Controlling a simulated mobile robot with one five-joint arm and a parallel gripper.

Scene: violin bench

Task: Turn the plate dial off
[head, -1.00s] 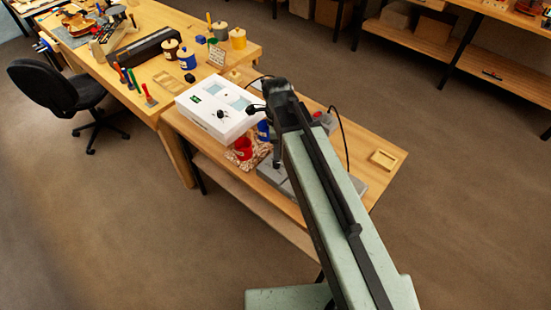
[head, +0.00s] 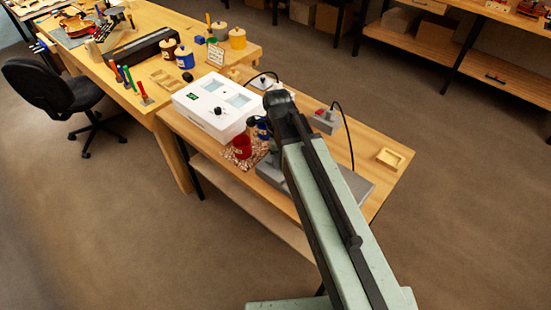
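The white box (head: 214,125) on the near bench has a black round dial (head: 219,111) on its front, a green display and two pale blue windows on top. A grey flat slab (head: 357,188) lies further right, partly hidden behind my arm; no dial shows on its visible part. I cannot tell which of these is the plate. My gripper (head: 272,152) is at the end of my arm, over the bench to the right of the white box and apart from its dial. Its fingers are dark and mostly hidden by the wrist, so its opening is unclear.
A grey switch box (head: 325,121) with a red button and black cable is behind my arm. A small wooden tray (head: 390,158) sits at the right; bench around it is clear.

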